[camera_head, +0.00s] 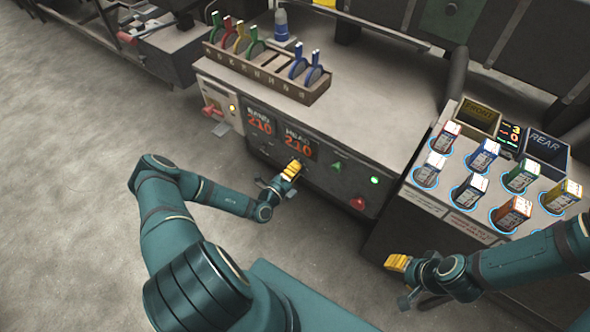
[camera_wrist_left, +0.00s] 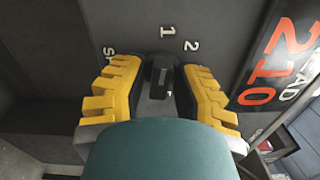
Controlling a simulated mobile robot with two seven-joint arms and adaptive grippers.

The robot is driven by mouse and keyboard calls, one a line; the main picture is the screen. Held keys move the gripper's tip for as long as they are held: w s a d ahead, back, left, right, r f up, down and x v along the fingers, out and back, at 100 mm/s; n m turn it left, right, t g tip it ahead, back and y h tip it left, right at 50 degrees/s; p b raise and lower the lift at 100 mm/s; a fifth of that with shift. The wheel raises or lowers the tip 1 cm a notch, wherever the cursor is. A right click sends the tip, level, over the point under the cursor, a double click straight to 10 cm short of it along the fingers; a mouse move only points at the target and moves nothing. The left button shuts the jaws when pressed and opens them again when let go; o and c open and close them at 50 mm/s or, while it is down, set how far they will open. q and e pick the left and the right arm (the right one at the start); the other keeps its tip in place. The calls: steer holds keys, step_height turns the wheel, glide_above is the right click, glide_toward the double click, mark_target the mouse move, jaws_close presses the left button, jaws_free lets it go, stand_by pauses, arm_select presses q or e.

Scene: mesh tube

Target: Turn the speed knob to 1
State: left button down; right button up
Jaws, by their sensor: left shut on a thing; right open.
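The speed knob (camera_wrist_left: 161,77) is a small dark knob on the dark front panel, seen in the left wrist view with the marks "SP", "1" and "2" around it. My left gripper (camera_wrist_left: 158,88) has its yellow fingers on both sides of the knob and is shut on it. In the head view my left gripper (camera_head: 291,170) is at the panel below the red "210" displays, and it hides the knob there. The knob's exact pointing is hard to tell. My right gripper (camera_head: 397,263) is open and empty, low in front of the right-hand console.
The panel carries a green arrow button (camera_head: 337,166), a lit green button (camera_head: 374,181) and a red button (camera_head: 357,203). A rack (camera_head: 270,75) with coloured tools stands on top. The right console (camera_head: 425,205) holds several boxes in round slots. The floor at left is clear.

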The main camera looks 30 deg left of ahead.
arm_select(q)
steer(key=shift+w+d+r, duration=0.1)
steer(key=shift+d, duration=0.05)
steer(key=c, duration=0.9)
jaws_free()
steer(key=shift+c, duration=0.2)
steer(key=shift+s, duration=0.35)
steer(key=s+a, duration=0.1)
steer(key=s, duration=1)
steer(key=shift+s, duration=0.1)
